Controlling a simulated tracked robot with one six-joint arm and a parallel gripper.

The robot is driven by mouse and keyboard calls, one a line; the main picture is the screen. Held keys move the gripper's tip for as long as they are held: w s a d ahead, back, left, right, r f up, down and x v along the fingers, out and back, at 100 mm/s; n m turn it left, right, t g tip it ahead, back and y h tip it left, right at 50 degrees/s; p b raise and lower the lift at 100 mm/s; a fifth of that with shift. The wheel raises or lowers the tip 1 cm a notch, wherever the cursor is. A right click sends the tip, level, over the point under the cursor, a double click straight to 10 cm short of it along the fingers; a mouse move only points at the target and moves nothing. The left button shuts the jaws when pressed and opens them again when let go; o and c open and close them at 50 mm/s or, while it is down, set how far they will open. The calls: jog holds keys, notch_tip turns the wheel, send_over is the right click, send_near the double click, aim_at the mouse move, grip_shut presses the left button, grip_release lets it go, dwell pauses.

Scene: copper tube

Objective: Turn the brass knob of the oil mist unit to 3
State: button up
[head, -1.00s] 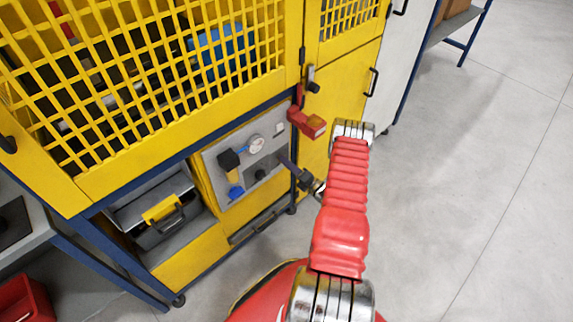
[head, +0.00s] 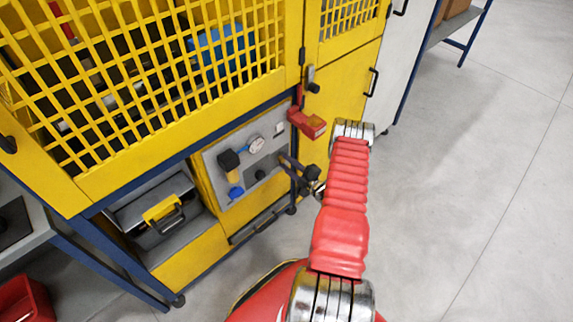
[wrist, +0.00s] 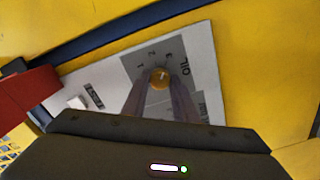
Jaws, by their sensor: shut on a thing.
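The brass knob (wrist: 160,78) sits on a grey dial plate (wrist: 133,64) marked 1, 2, 3 and OIL in the wrist view. A small pale mark on the knob points upward, seemingly between 2 and 3; it is too small to read exactly. My gripper (wrist: 161,88) is shut on the knob, one finger on each side. In the head view my gripper (head: 286,165) reaches the right part of the oil mist unit's pale panel (head: 220,185), and the knob is hidden there.
A red part (head: 307,123) juts out just above my gripper. A gauge (head: 256,144) and a black-and-blue filter unit (head: 231,165) are on the panel to the left. Open floor lies to the right.

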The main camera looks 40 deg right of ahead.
jog(key=shift+s+d+f+m, duration=0.1)
jog(key=shift+f+m, duration=0.05)
jog(key=shift+m, duration=0.55)
jog(key=o, duration=1.1)
jog(key=shift+c, duration=0.2)
jog(key=s, duration=1.3)
jog(key=shift+s, duration=0.35)
jog(key=shift+d, duration=0.1)
